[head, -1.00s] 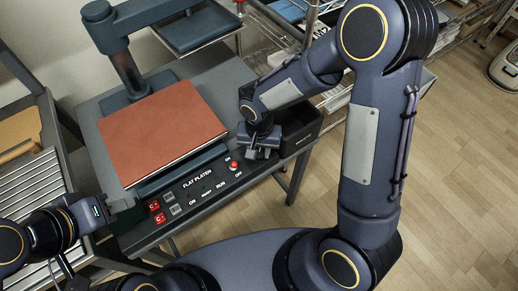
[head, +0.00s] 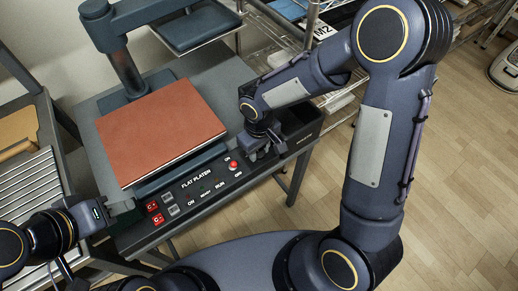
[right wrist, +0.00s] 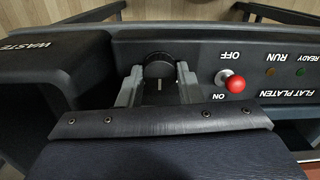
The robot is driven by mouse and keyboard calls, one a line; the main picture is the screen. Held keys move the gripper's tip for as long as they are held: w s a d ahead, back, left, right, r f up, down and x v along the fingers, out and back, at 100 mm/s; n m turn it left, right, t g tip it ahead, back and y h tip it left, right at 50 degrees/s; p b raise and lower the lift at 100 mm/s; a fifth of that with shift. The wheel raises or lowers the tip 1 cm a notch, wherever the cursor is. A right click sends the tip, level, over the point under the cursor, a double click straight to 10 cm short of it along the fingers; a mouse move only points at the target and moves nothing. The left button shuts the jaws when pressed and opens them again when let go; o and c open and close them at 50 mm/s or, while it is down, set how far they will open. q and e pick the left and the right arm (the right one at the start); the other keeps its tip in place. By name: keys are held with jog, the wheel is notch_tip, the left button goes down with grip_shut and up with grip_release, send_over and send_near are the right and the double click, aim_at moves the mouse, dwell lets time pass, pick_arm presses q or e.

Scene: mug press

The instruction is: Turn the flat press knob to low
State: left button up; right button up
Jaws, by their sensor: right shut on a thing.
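The flat press knob (right wrist: 158,66) is a dark round knob with a short pale mark on its face, at the end of the control panel next to the waste bin. My right gripper (right wrist: 159,84) has one finger on each side of it and is shut on it. In the head view, my right gripper (head: 259,151) hides the knob at the panel's right end. My left gripper (head: 118,208) is by the panel's left end, and its finger gap is not clear.
The dark waste bin (head: 299,125) is close on the other side. The flat press bears a brown-red pad (head: 161,130). Red switches (head: 155,212) sit near my left gripper.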

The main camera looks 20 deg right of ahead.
aim_at(259, 153)
jog(key=n, duration=0.5)
jog(key=shift+r+n, duration=0.1)
jog(key=shift+n, duration=0.3)
jog(key=shift+n+p, duration=0.45)
jog(key=shift+n, duration=1.75)
jog(key=o, duration=1)
notch_tip(259, 153, up, 8)
jog(key=shift+f+p, duration=0.15)
jog(key=shift+p, duration=0.4)
